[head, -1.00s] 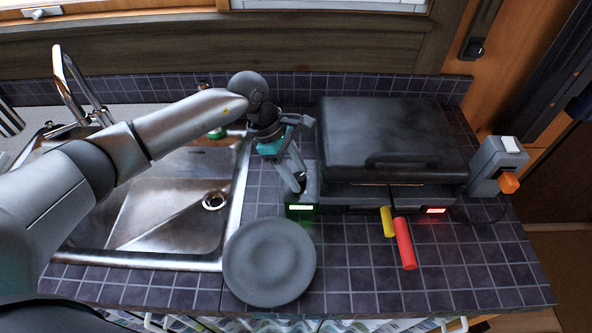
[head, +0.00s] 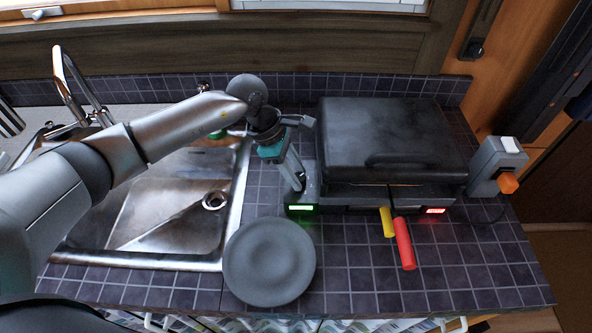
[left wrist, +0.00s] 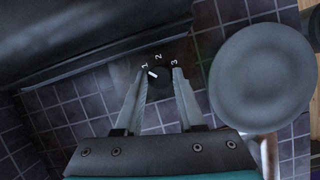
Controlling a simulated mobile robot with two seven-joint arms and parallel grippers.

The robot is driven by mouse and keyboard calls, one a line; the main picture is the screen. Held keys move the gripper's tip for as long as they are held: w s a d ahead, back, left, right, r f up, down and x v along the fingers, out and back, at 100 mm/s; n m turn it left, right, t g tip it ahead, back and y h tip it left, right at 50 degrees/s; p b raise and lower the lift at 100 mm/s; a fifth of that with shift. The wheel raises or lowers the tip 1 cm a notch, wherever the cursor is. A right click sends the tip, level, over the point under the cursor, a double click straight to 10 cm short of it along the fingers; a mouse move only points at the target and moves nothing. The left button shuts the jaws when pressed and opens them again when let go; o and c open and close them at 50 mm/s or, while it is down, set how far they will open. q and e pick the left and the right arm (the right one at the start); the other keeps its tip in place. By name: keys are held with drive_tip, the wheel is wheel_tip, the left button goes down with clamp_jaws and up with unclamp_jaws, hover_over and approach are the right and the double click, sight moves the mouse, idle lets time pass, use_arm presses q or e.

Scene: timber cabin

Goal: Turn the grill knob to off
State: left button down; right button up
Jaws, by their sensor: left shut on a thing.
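The dark grill (head: 395,133), lid down, stands on the tiled counter right of the sink. Its round black knob (left wrist: 161,75) shows in the left wrist view, beside the marks 1, 2 and 3. The knob's white pointer line is near the 1. My left gripper (head: 299,187) reaches down to the grill's left front part. In the left wrist view the fingers of my left gripper (left wrist: 162,73) are on both sides of the knob, shut on it. In the head view the fingers hide the knob. My right gripper is not in view.
A grey plate (head: 269,262) lies in front of the gripper. The sink (head: 165,215) is to the left. A green light (head: 300,208) and a red light (head: 435,210) glow on the grill's front. Red (head: 405,245) and yellow (head: 387,222) handles stick out there.

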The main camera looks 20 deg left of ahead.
use_arm(q)
drive_tip(key=n+t, duration=0.1)
drive_tip(key=n, duration=0.1)
drive_tip(key=n+p, duration=0.1)
drive_tip(key=n, duration=0.1)
drive_tip(key=shift+s+r+n+t+y, duration=0.1)
drive_tip(key=shift+s+n+t+y, duration=0.05)
drive_tip(key=shift+n+t+y, duration=0.25)
drive_tip(key=shift+d+n+t+y+p, duration=0.15)
drive_tip(key=shift+n+t+y+p, duration=0.4)
drive_tip(key=shift+n, duration=1.55)
drive_tip(key=c, duration=0.5)
unclamp_jaws()
drive_tip(key=shift+s, duration=0.1)
drive_tip(key=v, duration=1.5)
drive_tip(key=shift+r, duration=0.1)
drive_tip(key=shift+s+d, duration=0.1)
